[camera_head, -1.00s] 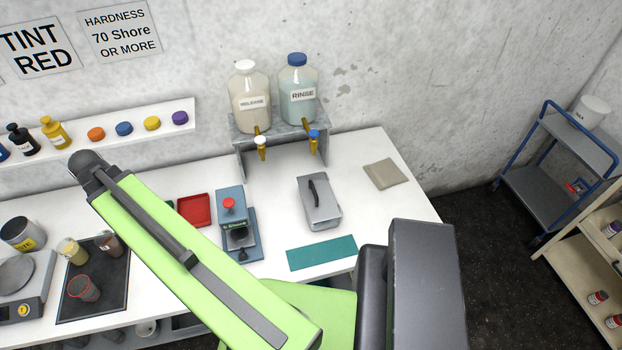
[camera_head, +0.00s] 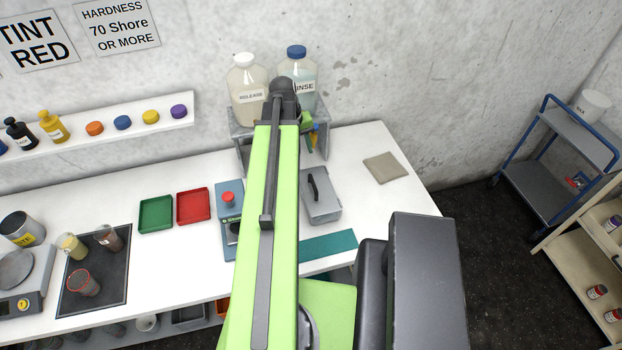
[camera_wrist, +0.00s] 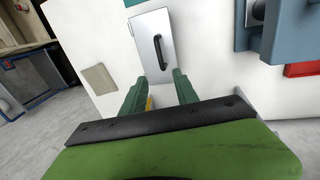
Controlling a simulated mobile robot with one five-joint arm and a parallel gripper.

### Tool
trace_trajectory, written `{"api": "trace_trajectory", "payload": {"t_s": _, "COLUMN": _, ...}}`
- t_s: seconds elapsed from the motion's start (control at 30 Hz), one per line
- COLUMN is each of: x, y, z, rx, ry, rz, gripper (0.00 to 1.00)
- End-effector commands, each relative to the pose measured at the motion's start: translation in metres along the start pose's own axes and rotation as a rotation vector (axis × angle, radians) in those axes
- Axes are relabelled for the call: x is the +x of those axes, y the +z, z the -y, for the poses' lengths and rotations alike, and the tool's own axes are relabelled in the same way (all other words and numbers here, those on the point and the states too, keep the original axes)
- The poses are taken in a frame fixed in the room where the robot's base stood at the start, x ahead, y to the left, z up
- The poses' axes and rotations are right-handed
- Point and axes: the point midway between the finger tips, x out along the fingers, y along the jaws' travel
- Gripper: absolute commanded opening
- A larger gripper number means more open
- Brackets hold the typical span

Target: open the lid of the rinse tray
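The rinse tray (camera_head: 322,212) is a grey metal box on the white bench, with its flat lid shut and a black bar handle (camera_head: 314,187) on top. In the wrist view the lid (camera_wrist: 146,28) and handle (camera_wrist: 160,52) lie just beyond my fingertips. My gripper (camera_wrist: 157,84) is open and empty, its two green fingers apart, with the tray ahead of the gap. In the head view my gripper is mostly hidden behind my green arm, near the dispenser stand behind the tray.
The release bottle (camera_head: 247,85) and rinse bottle (camera_head: 303,72) stand on a grey stand (camera_head: 322,110) with taps. A blue press (camera_head: 229,200) is left of the tray, a teal mat (camera_head: 328,244) in front, and a beige cloth (camera_head: 384,168) to the right. Bench around the cloth is clear.

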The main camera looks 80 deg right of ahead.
Motion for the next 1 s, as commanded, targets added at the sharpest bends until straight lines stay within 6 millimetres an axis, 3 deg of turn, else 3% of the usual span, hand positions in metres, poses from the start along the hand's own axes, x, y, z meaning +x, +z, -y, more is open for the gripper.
{"api": "trace_trajectory", "payload": {"t_s": 0.7, "x": 0.146, "y": -0.001, "z": 0.004, "rx": -0.002, "ry": 0.0, "rz": -0.001, "gripper": 0.36}}
{"api": "trace_trajectory", "payload": {"t_s": 0.83, "x": 0.165, "y": -0.001, "z": 0.003, "rx": -0.001, "ry": 0.0, "rz": -0.001, "gripper": 0.36}}
{"api": "trace_trajectory", "payload": {"t_s": 1.0, "x": 0.17, "y": -0.001, "z": 0.002, "rx": -0.002, "ry": 0.0, "rz": -0.001, "gripper": 0.36}}
